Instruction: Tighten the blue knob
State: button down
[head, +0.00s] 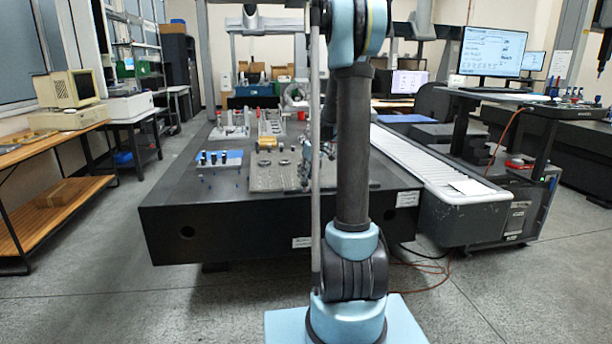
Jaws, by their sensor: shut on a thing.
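My gripper (304,172) shows small and partly hidden beside my own upright arm, low at the right edge of a grey fixture plate (268,182). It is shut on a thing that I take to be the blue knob. The knob itself is too small and too covered to make out, so its seating cannot be told. The grey plate lies tilted on the black granite table (215,225) and carries several small yellow and dark parts along its far edge.
A blue block (220,160) with several dark-topped pegs stands left of the grey plate. More fixtures (232,124) stand farther back. A ribbed white cover (425,168) runs along the table's right side. The table's front left is bare. A wooden bench (45,150) stands at far left.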

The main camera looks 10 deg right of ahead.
jog(key=m+h, duration=0.1)
jog(key=m, duration=0.1)
jog(key=m+t, duration=0.1)
jog(key=m, duration=0.2)
jog(key=shift+a+h, duration=0.2)
jog(key=shift+h, duration=0.2)
jog(key=m+h, duration=0.1)
jog(key=m, duration=0.4)
jog(key=shift+a+h, duration=0.2)
jog(key=shift+h, duration=0.2)
jog(key=c, duration=1.4)
grip_release()
jog(key=shift+r, duration=0.1)
jog(key=v, duration=1.1)
jog(key=shift+a+r, duration=0.1)
jog(key=shift+r, duration=0.25)
